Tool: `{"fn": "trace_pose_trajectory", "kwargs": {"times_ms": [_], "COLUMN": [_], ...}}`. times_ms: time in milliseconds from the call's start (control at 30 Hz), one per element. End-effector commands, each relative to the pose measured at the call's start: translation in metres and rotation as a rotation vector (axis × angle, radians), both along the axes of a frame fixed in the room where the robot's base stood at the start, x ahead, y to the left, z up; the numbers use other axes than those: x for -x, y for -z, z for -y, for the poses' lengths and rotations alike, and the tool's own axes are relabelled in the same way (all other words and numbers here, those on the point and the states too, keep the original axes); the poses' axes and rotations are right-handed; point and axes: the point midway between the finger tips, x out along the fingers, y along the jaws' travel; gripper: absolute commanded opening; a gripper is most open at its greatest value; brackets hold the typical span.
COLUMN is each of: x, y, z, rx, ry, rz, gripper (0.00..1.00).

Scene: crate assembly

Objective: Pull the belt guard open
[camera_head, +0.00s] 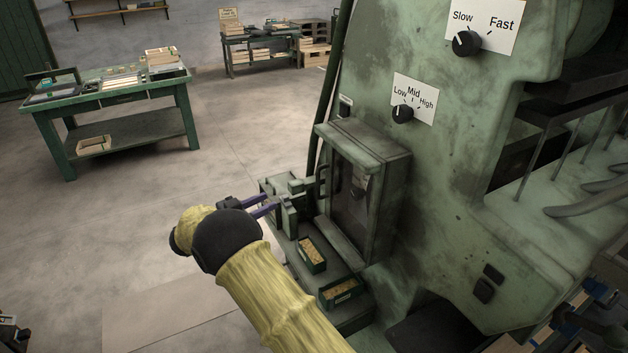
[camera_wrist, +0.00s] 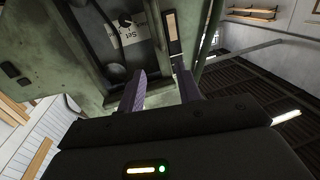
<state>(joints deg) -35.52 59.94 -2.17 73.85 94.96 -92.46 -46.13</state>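The belt guard (camera_head: 398,205) appears to be the green box-shaped cover with a dark window on the machine's front; a dark upright handle (camera_head: 321,182) is at its left edge. It looks closed, though I cannot be sure. My gripper (camera_head: 277,205) reaches in from the left, its purple fingers beside a small green block and left of the handle. In the wrist view my gripper (camera_wrist: 161,78) has its two fingers apart with nothing clearly between them. Beyond them is a dark recessed panel (camera_wrist: 135,52) with a label reading "Set". Contact with the handle is not visible.
Two small green bins (camera_head: 312,268) (camera_head: 341,305) with yellowish contents sit on the ledge below the guard. Dials labelled Low-Mid-High (camera_head: 403,113) and Slow-Fast (camera_head: 467,43) are above. A green workbench (camera_head: 112,94) stands far left; the floor between is clear.

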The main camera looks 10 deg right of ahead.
Motion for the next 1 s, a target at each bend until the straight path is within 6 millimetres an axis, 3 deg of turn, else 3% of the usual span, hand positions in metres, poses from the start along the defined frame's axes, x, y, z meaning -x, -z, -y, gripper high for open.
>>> {"fn": "trace_pose_trajectory", "kwargs": {"times_ms": [167, 367, 1000], "x": [-0.001, -0.011, -0.066], "y": [-0.001, -0.002, -0.003], "z": [0.003, 0.021, 0.122], "rx": [0.001, 0.001, 0.000], "ry": [0.000, 0.003, 0.006], "rz": [0.000, 0.000, 0.002], "gripper": [0.34, 0.34, 0.34]}}
